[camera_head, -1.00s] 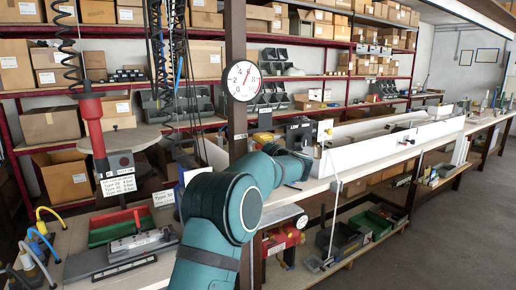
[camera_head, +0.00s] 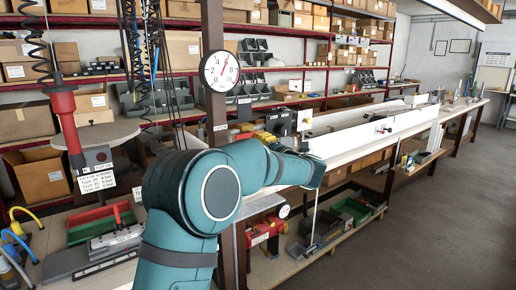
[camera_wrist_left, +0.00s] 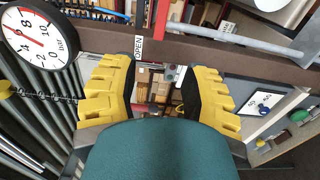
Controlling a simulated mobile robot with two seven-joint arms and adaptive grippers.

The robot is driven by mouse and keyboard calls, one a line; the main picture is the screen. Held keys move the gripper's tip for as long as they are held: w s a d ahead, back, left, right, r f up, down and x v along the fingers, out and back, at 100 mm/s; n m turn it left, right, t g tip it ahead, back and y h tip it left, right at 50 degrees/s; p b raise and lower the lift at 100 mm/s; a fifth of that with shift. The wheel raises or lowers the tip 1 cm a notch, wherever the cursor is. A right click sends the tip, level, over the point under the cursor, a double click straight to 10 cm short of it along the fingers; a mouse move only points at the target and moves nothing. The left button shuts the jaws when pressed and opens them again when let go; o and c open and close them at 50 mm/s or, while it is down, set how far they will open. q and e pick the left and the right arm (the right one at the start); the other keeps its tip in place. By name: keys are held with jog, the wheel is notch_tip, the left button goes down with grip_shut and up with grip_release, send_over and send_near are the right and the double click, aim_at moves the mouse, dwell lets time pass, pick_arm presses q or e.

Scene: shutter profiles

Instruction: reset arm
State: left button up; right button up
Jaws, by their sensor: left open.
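My teal arm (camera_head: 190,200) rises from the bottom of the head view and bends right, reaching over the near edge of the long workbench (camera_head: 345,158). No gripper shows in the head view. In the left wrist view my left gripper (camera_wrist_left: 157,88) has its two yellow toothed fingers spread apart. No held thing shows between them; shelves with boxes show through the gap in the background. A teal rounded arm link fills the bottom middle of that view. My right gripper is in neither view.
A pressure gauge (camera_head: 219,70) sits on a brown post (camera_head: 214,120) beside my arm; the gauge also shows in the wrist view (camera_wrist_left: 38,38). A red tool (camera_head: 65,120) hangs on a coiled hose at left. A green-and-red tray (camera_head: 100,222) lies at lower left. The floor at right is clear.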

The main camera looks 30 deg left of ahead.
pick_arm(q)
jog(key=d+f+m+t+h, duration=0.2)
jog(key=d+f+m+h, duration=0.3)
jog(key=f, duration=0.6)
jog(key=d+f+m+t+h, duration=0.1)
jog(key=d+f+m+h, duration=0.25)
jog(key=f+m, duration=0.5)
jog(key=d+f+m+t+h, duration=0.25)
jog(key=d+f+m, duration=0.3)
jog(key=f, duration=0.65)
jog(key=s+d+f+m+g+h, duration=0.5)
jog(key=s+d+f, duration=0.3)
jog(key=s+f, duration=0.35)
jog(key=s+d+f+m+g+h, duration=0.2)
jog(key=s+d+f+m, duration=0.1)
jog(key=s, duration=0.7)
jog(key=s+d+f+m+g+h, duration=0.2)
jog(key=s+d+f+m+g, duration=0.1)
jog(key=s, duration=0.7)
jog(key=shift+d+f+g, duration=0.35)
jog(key=shift+d+f, duration=0.15)
jog(key=shift+d, duration=0.1)
jog(key=shift+a, duration=0.1)
